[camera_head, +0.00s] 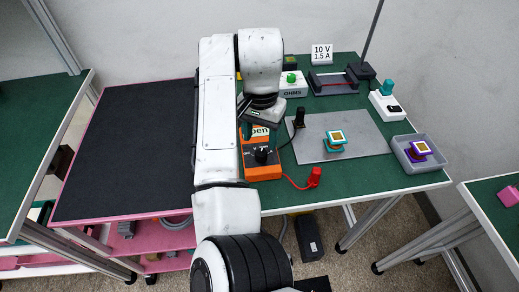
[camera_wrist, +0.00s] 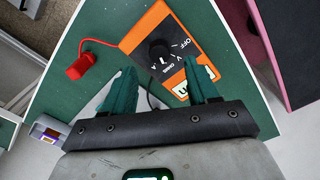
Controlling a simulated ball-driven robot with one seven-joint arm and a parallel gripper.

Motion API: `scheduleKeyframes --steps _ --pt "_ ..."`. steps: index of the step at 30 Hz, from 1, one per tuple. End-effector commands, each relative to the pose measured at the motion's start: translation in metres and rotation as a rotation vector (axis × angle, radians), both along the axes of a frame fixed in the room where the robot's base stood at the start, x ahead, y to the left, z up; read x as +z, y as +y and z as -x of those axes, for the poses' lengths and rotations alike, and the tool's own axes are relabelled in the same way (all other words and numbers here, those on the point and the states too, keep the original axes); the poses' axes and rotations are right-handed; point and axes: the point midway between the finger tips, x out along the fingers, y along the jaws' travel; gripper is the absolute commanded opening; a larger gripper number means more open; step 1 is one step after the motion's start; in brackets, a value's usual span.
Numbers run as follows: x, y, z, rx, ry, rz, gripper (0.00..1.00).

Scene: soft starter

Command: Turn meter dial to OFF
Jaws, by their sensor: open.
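The orange meter (camera_head: 263,172) lies on the green bench, partly hidden by my arm. Its screen (camera_head: 260,132) appears to read "open". The black dial (camera_head: 262,155) is on its face; in the wrist view the dial (camera_wrist: 160,52) has labels around it, including OFF (camera_wrist: 185,42). I cannot tell for sure which label its pointer faces. My gripper (camera_wrist: 160,82) is open and empty, its teal fingers apart, with the dial ahead of the gap between them and not touched. In the head view my arm hides the fingers.
A red probe (camera_head: 315,177) on a red lead lies right of the meter, and a black probe (camera_head: 299,117) stands behind it. A grey tray (camera_head: 408,165) is at right. A black-topped pink cart (camera_head: 125,150) is at left.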

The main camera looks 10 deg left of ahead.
Motion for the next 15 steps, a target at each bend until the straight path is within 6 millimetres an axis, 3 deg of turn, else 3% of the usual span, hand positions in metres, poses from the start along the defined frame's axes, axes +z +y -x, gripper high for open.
scheduleKeyframes --steps 6,15 --pt "-0.037 -0.001 0.001 0.001 0.002 0.0 0.59" --pt "-0.058 0.0 0.0 0.001 -0.001 -0.001 0.59"
